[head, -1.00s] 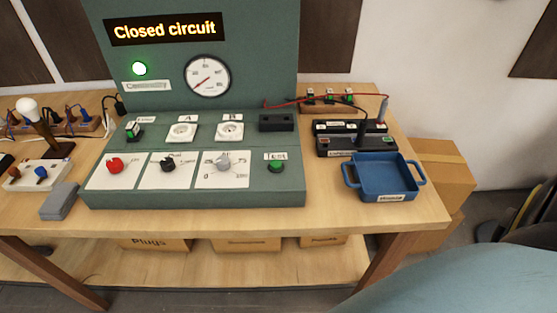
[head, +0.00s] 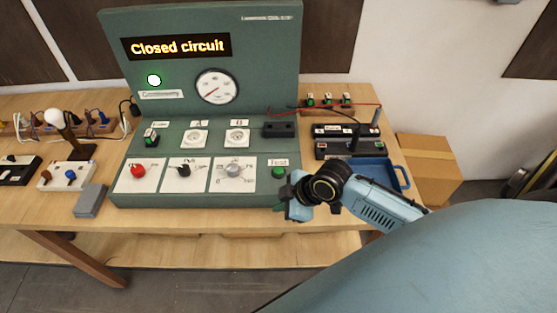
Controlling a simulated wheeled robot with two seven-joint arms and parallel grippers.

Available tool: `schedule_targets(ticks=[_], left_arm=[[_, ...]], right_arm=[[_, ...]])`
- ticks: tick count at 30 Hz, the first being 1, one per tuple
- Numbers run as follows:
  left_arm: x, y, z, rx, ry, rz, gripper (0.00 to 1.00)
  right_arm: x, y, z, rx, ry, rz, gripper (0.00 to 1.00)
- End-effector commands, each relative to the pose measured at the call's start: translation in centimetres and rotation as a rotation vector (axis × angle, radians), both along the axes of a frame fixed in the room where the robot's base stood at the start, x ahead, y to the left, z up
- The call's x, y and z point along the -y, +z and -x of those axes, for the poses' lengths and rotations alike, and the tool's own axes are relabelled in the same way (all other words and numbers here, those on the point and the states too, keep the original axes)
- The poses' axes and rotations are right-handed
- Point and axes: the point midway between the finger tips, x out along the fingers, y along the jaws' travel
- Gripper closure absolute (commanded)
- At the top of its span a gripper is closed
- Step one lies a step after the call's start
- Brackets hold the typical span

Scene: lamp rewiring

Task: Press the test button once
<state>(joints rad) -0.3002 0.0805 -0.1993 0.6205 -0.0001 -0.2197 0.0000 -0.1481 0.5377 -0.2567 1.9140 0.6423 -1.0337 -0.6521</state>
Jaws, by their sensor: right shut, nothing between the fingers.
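The green test button (head: 278,172) sits at the right end of the lower panel of the green test bench (head: 215,60), under a small "Test" label (head: 278,162). My right gripper (head: 287,191) is shut and empty, just below and to the right of the button in the picture. Whether its fingertips touch the button or the panel, I cannot tell. The display (head: 177,47) reads "Closed circuit" and the round green lamp (head: 154,80) is lit. My left gripper is not in view.
Left of the button are a grey knob (head: 233,171), a black knob (head: 184,171) and a red button (head: 138,171). A blue tray (head: 404,176) lies partly behind my right arm. A grey block (head: 90,200) lies at left.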

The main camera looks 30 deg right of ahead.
Motion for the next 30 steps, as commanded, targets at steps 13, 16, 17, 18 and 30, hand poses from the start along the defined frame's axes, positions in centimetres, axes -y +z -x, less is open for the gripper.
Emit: schedule_targets(ticks=[13,16,17,18,30], left_arm=[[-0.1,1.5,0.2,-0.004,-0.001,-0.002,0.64],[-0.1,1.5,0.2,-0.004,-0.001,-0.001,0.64],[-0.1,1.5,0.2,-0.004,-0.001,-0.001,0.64],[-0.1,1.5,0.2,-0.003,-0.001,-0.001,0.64],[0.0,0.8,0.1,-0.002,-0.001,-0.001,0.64]], right_arm=[[6.7,12.3,-9.5,0.335,0.384,0.096,1.00],[6.8,12.5,-9.6,0.342,0.389,0.095,1.00],[6.8,12.4,-9.6,0.342,0.389,0.094,1.00],[6.8,12.4,-9.6,0.342,0.389,0.095,1.00],[6.8,11.5,-9.6,0.340,0.388,0.095,1.00]])
